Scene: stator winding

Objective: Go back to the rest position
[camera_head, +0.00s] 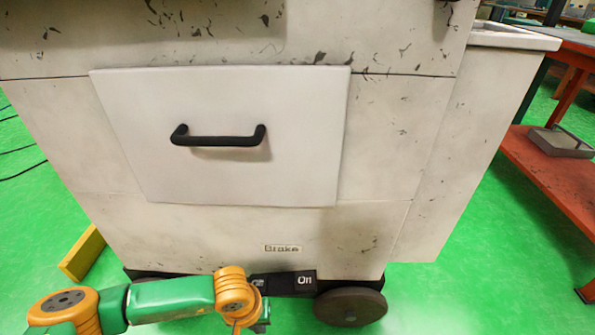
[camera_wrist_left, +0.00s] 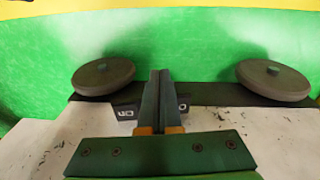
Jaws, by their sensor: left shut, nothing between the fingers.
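My left arm comes in from the lower left in the head view, and its gripper (camera_head: 262,314) is low in front of the cart's base, near the brake switch (camera_head: 291,282) marked "On". In the left wrist view the two fingers (camera_wrist_left: 161,76) are shut together with nothing between them. The fingers overlap the black brake switch (camera_wrist_left: 133,111) in that view; I cannot tell whether they touch it. My right gripper is in neither view.
The white cart (camera_head: 380,130) fills the middle, with a closed drawer (camera_head: 225,175) and black handle (camera_head: 218,138). Its wheel (camera_head: 350,306) is at the lower right. A red workbench (camera_head: 560,185) stands at right. Green floor (camera_head: 480,285) is clear there.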

